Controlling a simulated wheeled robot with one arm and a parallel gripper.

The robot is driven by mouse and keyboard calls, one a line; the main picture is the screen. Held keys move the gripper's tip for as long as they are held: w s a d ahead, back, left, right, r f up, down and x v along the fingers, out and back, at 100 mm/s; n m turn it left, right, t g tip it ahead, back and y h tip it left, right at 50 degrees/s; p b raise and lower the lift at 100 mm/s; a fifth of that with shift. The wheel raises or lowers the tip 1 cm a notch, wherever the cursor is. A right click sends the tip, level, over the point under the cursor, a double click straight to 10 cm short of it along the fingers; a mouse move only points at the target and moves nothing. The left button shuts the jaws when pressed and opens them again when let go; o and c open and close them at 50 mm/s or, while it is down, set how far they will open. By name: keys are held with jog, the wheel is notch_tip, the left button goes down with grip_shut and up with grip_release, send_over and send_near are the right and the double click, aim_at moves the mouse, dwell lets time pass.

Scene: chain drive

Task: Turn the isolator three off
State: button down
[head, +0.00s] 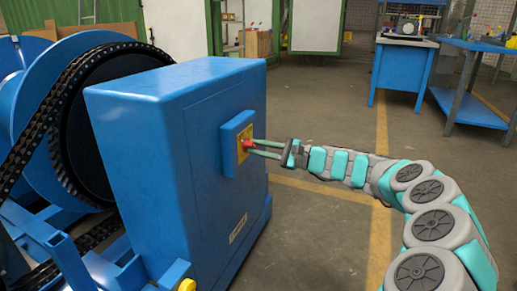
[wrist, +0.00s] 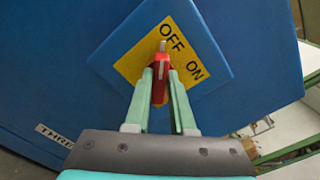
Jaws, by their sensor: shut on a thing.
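The isolator's red handle (wrist: 162,65) sits on a yellow plate (wrist: 130,65) marked OFF and ON. The plate is on a blue switch box (head: 229,132) on the side of a large blue cabinet (head: 150,150). In the wrist view, the handle's pale tip is beside the word OFF and away from ON. A label reading "THRE", its end cut off or unclear, shows lower left (wrist: 55,134). My gripper (wrist: 161,80) is shut on the red handle, a finger on each side. In the head view my gripper (head: 257,147) reaches the handle from the right.
A black chain (head: 50,90) and a large blue drum (head: 20,90) stand left of the cabinet. Blue workbenches (head: 402,70) stand at the back right. The floor right of the cabinet is mostly clear around my arm.

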jog(key=c, duration=0.8)
grip_release()
jog(key=shift+o, duration=0.2)
jog(key=v, duration=0.7)
jog(key=shift+d+p, duration=0.35)
jog(key=shift+d, duration=0.05)
jog(key=shift+s, duration=0.15)
